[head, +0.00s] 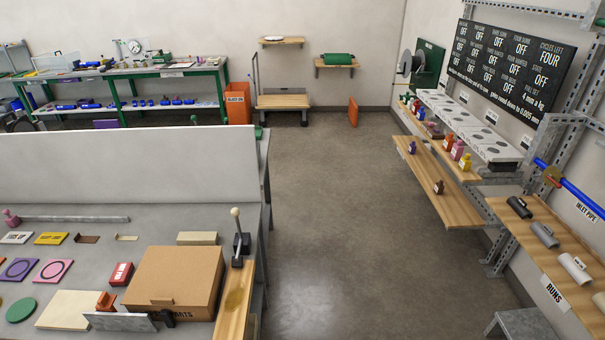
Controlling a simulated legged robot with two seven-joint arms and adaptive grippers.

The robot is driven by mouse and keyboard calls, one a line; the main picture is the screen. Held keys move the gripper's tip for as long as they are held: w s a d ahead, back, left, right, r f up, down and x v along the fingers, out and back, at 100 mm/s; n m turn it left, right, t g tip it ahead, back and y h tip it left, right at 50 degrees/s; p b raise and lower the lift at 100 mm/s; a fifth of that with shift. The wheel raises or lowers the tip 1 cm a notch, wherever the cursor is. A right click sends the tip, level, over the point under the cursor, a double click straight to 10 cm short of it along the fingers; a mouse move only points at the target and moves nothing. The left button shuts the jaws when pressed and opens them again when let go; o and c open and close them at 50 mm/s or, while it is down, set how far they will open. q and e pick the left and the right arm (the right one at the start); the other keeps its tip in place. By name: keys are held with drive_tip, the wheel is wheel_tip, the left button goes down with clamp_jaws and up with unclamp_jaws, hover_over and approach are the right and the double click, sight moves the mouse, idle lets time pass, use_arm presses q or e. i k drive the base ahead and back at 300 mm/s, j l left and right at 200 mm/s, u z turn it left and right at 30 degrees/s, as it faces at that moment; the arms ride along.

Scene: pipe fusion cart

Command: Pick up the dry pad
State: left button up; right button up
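No label for a dry pad is readable, so I cannot tell which item it is. Flat candidates lie on the grey bench (150,212) at the left in the head view. A thick cream pad (68,309) lies near the front, right of a green disc (21,309). A smaller beige block (197,238) lies behind the cardboard box (174,280). A purple ringed square (18,269) and a pink ringed square (54,271) lie behind the green disc. Neither gripper is in view.
A red labelled block (122,273) stands left of the box. A grey metal plate (120,322) stands at the front edge. A lever (238,240) rises right of the box. A white panel (120,165) backs the bench. Open floor (325,200) lies right of it, before wall shelves (440,185).

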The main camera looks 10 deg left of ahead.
sight(121, 276)
drive_tip(key=u, duration=1.85)
